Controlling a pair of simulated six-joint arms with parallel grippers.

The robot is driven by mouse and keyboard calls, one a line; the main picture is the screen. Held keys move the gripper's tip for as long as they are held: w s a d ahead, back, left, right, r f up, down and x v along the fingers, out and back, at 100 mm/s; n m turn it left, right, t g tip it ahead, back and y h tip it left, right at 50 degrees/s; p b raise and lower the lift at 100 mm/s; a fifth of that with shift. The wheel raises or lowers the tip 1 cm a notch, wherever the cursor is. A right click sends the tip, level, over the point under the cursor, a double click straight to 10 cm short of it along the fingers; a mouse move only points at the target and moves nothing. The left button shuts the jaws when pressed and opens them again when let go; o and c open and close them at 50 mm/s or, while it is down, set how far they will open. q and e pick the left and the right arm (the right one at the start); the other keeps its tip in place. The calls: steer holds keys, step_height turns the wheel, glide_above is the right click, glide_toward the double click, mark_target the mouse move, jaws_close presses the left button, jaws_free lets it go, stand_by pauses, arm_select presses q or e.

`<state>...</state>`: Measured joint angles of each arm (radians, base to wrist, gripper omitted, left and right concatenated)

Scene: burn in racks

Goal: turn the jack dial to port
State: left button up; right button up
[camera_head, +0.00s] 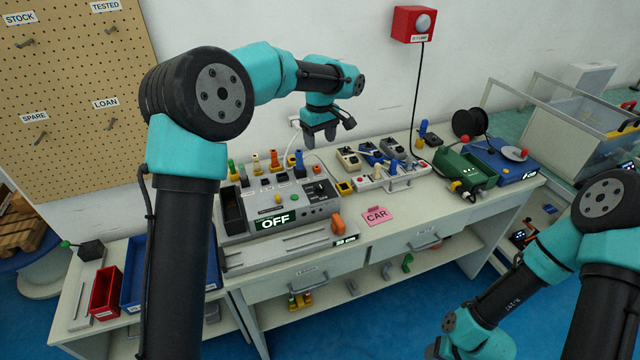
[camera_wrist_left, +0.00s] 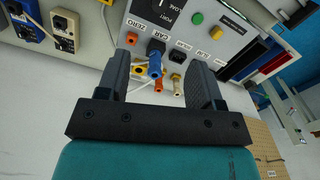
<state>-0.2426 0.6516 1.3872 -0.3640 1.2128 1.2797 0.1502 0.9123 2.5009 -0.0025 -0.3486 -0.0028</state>
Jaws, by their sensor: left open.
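The test unit (camera_head: 275,213) with the OFF display stands on the bench, and it fills the top of the left wrist view (camera_wrist_left: 225,30). I cannot tell the dial's exact setting. My left gripper (camera_head: 319,135) hangs open and empty behind the unit, pointing down; its fingers (camera_wrist_left: 160,72) are apart from the dial. My right gripper is outside the views.
Several coloured plugs (camera_head: 275,160) stand up along the unit's back, close to my left gripper. An orange handle (camera_head: 338,224) sits at its front right. A pink CAR card (camera_head: 377,216) lies on the bench. A green box (camera_head: 465,170) stands further right.

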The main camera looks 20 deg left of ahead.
mark_target(320, 185)
arm_select(q)
step_height(320, 185, down, 17)
steer(key=shift+r, duration=0.1)
stand_by(0.5)
steer(key=c, duration=0.9)
